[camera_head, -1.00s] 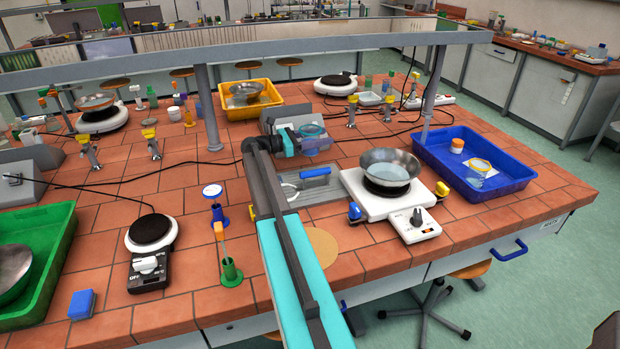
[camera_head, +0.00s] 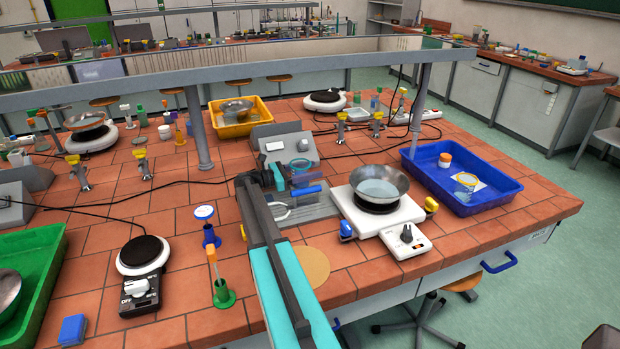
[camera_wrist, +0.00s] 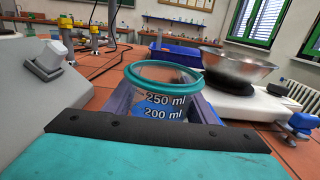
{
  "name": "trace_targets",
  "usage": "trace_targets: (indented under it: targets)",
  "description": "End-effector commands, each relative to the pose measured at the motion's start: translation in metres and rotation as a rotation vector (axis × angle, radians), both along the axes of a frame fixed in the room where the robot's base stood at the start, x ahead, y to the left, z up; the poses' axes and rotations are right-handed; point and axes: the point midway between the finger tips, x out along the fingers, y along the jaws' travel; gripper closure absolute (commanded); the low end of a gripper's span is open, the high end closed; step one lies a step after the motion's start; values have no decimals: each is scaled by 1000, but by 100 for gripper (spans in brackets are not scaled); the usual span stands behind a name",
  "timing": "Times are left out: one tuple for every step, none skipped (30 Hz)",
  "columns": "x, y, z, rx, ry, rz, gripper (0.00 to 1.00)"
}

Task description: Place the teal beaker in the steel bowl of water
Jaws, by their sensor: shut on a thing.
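The teal beaker is clear with a teal rim and volume marks. It is between the jaws of my gripper (camera_head: 288,174), which is shut on it. In the wrist view the beaker (camera_wrist: 168,76) stands upright between the jaws, its lower part hidden by the gripper. In the head view the beaker (camera_head: 302,167) shows small, near a grey board. The steel bowl (camera_head: 380,179) holds water and sits on a white hot plate (camera_head: 352,211), to the right of the gripper and apart from it. The bowl also shows at right in the wrist view (camera_wrist: 238,68).
A blue tray (camera_head: 432,187) with a jar and a beaker is right of the hot plate. A blue-handled tool (camera_head: 307,190) lies on the grey board. Blue and yellow knobs flank the hot plate. A grey shelf rail (camera_head: 300,79) runs behind on posts.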

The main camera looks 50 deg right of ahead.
Motion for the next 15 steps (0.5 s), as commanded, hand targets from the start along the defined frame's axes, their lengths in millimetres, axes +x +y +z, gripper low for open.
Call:
trace_targets:
  targets:
    - [0,0,-3,0,2,0,78]
    - [0,0,-5,0,2,0,78]
    - [0,0,-9,1,3,0,78]
    - [1,0,-12,0,2,0,78]
    - [1,0,-15,0,2,0,78]
    - [1,0,-19,0,2,1,78]
    - [1,0,-23,0,2,1,78]
    - [1,0,-26,0,2,1,78]
    - [1,0,-28,0,2,1,78]
    - [1,0,-30,0,1,1,78]
    - [1,0,-32,0,1,1,78]
    - [1,1,-33,-1,0,1,78]
    - [1,1,-33,-1,0,1,78]
    - [1,1,-33,-1,0,1,78]
    - [1,1,-34,-1,0,1,78]
